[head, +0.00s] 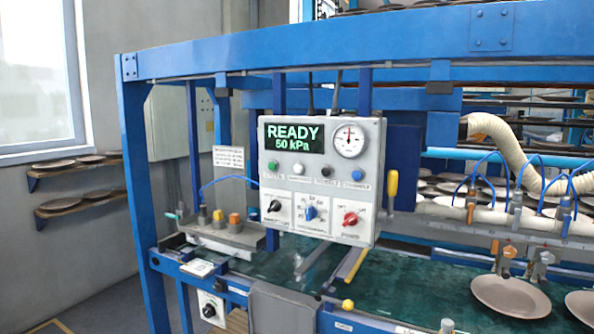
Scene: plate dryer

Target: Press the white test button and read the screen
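The control box (330,255) hangs on the blue frame in the middle of the head view. Its dark screen (312,129) shows green text reading "READY" and "50 kPa". The white button (299,169) is below the screen, second from the left in a row. It sits between a green button (272,165) and a black button (327,171), with a blue button (357,175) at the right end. The label under the white button is too small to read. Nothing covers the panel. Neither of my grippers is in view.
A round gauge (349,141) is right of the screen, and black, blue and red (350,219) knobs are below the buttons. A yellow-handled lever (393,184) stands beside the box. A green belt (420,290) and plates (510,296) lie below and right.

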